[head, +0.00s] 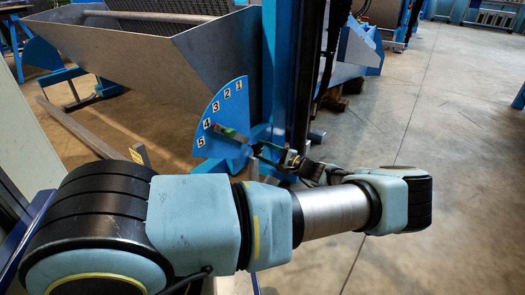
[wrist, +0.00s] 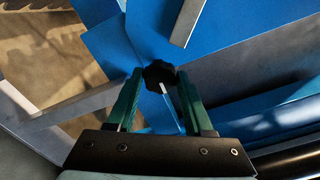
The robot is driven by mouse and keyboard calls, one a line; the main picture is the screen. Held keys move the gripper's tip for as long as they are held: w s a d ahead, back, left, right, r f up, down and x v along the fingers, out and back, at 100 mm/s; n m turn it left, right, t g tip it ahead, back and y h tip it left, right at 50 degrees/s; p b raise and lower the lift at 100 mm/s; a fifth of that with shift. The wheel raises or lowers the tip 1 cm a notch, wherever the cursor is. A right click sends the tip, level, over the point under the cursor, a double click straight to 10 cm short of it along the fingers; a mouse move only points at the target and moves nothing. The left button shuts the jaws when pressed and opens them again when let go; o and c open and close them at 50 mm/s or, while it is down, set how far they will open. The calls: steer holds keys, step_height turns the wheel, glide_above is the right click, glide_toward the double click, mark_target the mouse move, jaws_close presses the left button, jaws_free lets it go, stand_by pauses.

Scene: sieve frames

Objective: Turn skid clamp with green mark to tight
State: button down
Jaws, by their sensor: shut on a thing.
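A black lobed knob (wrist: 160,72) sits on a blue plate, with a pale line just below it. My gripper (wrist: 160,84) has its green fingers on either side of the knob and is shut on it. In the head view my gripper (head: 260,151) reaches the blue quadrant plate (head: 229,98) from the right; the knob is too small there to make out clearly. A grey bar with a green mark (head: 228,132) lies across the plate near the number 4. A clear tight marking does not show.
The quadrant plate carries the numbers 1 to 5. A large grey hopper (head: 200,55) stands behind it, with a blue upright post (head: 286,70) beside it. A small yellow mark (head: 137,154) shows on a grey bar at left. Open concrete floor (head: 450,120) lies to the right.

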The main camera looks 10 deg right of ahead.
steer(key=shift+c, duration=1.4)
jaws_free()
steer(key=shift+d, duration=0.1)
steer(key=p+v, duration=0.1)
steer(key=v, duration=0.9)
steer(key=shift+s+d+p, duration=0.2)
steer(key=shift+s+p, duration=0.05)
steer(key=shift+p, duration=0.05)
